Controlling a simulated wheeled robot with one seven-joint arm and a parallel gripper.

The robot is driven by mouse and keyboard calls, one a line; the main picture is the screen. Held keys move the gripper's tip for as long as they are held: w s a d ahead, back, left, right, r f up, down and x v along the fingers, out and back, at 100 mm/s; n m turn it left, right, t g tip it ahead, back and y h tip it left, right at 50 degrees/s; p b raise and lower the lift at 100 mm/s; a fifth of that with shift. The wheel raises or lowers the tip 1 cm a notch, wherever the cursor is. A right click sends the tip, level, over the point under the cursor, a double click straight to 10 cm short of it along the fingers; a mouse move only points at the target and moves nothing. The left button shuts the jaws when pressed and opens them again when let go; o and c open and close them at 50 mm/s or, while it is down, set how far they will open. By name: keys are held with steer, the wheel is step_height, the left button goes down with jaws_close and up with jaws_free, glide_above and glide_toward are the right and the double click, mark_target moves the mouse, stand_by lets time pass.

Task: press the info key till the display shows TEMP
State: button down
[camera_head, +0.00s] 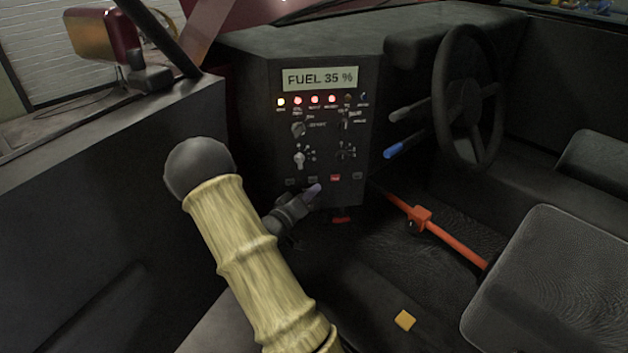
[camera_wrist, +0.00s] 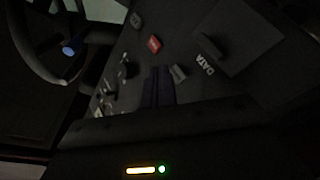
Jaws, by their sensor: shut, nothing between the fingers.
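The display (camera_head: 320,78) at the top of the dark control panel reads "FUEL 35 %". A row of small keys runs along the panel's bottom: a leftmost key (camera_head: 290,181), a second key (camera_head: 313,179), a red key (camera_head: 335,178) and a rightmost key (camera_head: 357,175). Their lettering is too small to read, so I cannot tell which is the info key. My gripper (camera_head: 316,190) is shut and empty, its tips just below the second key. In the wrist view the fingertips (camera_wrist: 158,75) lie beside a grey key (camera_wrist: 178,73); I cannot tell whether they touch.
Above the keys are lamps (camera_head: 315,99), switches and knobs (camera_head: 299,159). To the right are a steering wheel (camera_head: 468,95), a blue-tipped lever (camera_head: 400,149), an orange-red lever (camera_head: 450,243) and a seat (camera_head: 560,285). A dark side wall (camera_head: 90,210) stands left.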

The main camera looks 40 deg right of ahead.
steer(key=shift+s+a, duration=0.55)
steer(key=shift+s, duration=0.4)
steer(key=shift+s+a, duration=0.55)
steer(key=shift+s, duration=0.35)
steer(key=w+a+f+n+t+y, duration=0.1)
steer(key=w+a+t+y, duration=0.1)
steer(key=a+y, duration=0.55)
steer(key=w+a+f+n+t+y, duration=0.1)
steer(key=w+a+f+y, duration=0.1)
steer(key=a+y, duration=0.5)
steer(key=s+a+r+n+g+y, duration=0.2)
steer(key=s+a, duration=0.4)
steer(key=s, duration=0.2)
steer(key=s+a+r+n+g+y, duration=0.1)
steer(key=s+a+r+g+y, duration=0.15)
steer(key=s+a, duration=0.45)
step_height(320, 180, up, 34)
steer(key=p, duration=3.5)
steer(key=shift+s+d+h, duration=0.25)
steer(key=shift+d+h, duration=0.15)
steer(key=shift+d, duration=0.05)
